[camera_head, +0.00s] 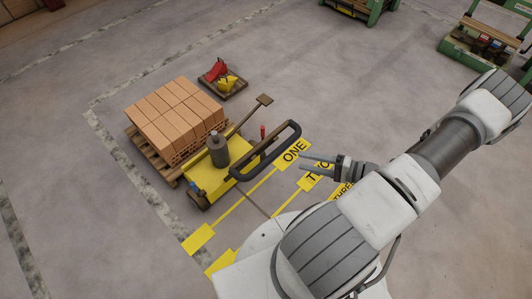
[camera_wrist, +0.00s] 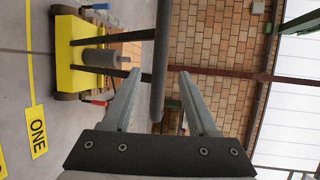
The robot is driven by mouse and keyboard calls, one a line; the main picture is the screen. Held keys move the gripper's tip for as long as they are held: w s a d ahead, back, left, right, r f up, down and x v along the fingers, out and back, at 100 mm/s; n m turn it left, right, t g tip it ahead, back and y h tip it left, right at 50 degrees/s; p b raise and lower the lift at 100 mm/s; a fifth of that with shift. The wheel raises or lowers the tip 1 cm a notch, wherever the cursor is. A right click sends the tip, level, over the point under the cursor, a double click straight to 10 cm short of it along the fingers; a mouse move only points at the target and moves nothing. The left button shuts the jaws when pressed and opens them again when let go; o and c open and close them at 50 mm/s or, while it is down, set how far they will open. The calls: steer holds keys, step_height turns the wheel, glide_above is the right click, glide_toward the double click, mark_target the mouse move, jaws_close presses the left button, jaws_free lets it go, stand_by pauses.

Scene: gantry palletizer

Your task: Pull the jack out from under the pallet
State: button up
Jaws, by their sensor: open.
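The yellow jack (camera_head: 207,180) stands at the near right side of the wooden pallet (camera_head: 150,152), which carries a stack of orange bricks (camera_head: 175,115). Its forks are hidden beneath the load. A black loop handle (camera_head: 268,150) leans out from the jack to the right. My gripper (camera_head: 302,160) is open and empty, just right of the handle, with a small gap showing in the head view. In the wrist view, the handle's dark bar (camera_wrist: 161,50) lines up between my open fingers (camera_wrist: 158,72), and the yellow jack body (camera_wrist: 70,52) shows beyond at upper left.
Yellow floor plates marked ONE (camera_head: 291,152) and TWO lie below the handle and my gripper. A small pallet with red and yellow items (camera_head: 222,82) lies behind the bricks. Green machinery (camera_head: 478,45) stands at the far right. The floor between is clear.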

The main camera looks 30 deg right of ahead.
steer(key=b+x, duration=0.2)
steer(key=x, duration=1.1)
steer(key=shift+w+a, duration=0.25)
steer(key=shift+f, duration=0.15)
jaws_close()
stand_by(0.6)
